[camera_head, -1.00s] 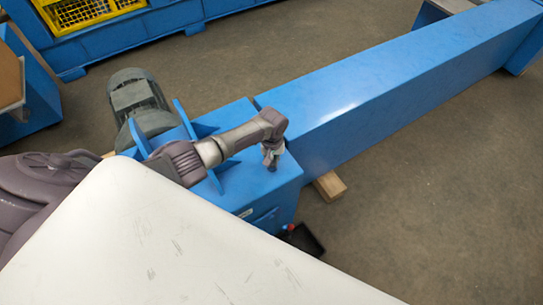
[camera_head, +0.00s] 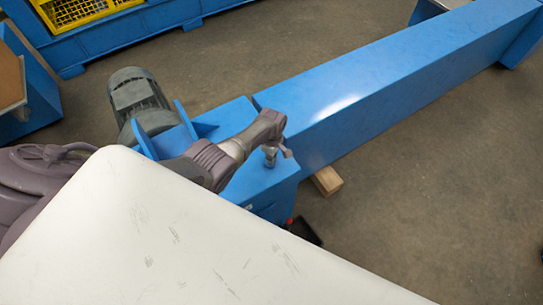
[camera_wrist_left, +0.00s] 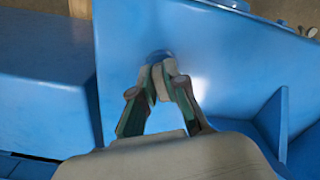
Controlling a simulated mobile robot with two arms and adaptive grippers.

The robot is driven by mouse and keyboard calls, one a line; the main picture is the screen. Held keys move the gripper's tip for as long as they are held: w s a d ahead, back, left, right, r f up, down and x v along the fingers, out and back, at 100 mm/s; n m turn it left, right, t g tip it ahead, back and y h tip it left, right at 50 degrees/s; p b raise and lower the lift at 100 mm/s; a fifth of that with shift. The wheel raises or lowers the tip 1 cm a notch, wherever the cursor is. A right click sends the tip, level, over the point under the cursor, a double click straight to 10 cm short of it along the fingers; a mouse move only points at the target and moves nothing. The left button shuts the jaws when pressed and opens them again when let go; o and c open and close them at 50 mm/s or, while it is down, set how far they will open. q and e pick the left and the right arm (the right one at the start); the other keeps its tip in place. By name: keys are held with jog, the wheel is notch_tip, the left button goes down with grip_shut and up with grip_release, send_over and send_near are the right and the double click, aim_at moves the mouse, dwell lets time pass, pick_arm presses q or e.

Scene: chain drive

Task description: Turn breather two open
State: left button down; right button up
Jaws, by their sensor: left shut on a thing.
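My left gripper (camera_head: 271,157) points down at the top of the blue drive housing (camera_head: 262,184), near its corner beside the long blue chain casing (camera_head: 400,80). In the left wrist view my left gripper (camera_wrist_left: 161,72) has its fingertips closed together on a small rounded blue knob, which I take to be breather two (camera_wrist_left: 159,56). The fingers cover most of the knob, so its turned position cannot be read. In the head view the knob is hidden behind the gripper. My right gripper is not in view.
A grey motor (camera_head: 139,98) stands on the housing's left side, with upright blue plates (camera_head: 185,119) close to my forearm. A wooden block (camera_head: 327,180) lies under the casing. Floor to the right is mostly clear.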

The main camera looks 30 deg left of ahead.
pick_arm(q)
jog(key=n, duration=0.5)
jog(key=shift+n, duration=0.3)
jog(key=n, duration=0.5)
jog(key=shift+w+a, duration=0.15)
jog(key=shift+f, duration=0.1)
jog(key=c, duration=1.2)
grip_release()
jog(key=shift+a, duration=0.1)
jog(key=shift+w+r, duration=0.1)
jog(key=shift+r, duration=0.3)
notch_tip(320, 180, up, 11)
jog(key=shift+r, duration=0.15)
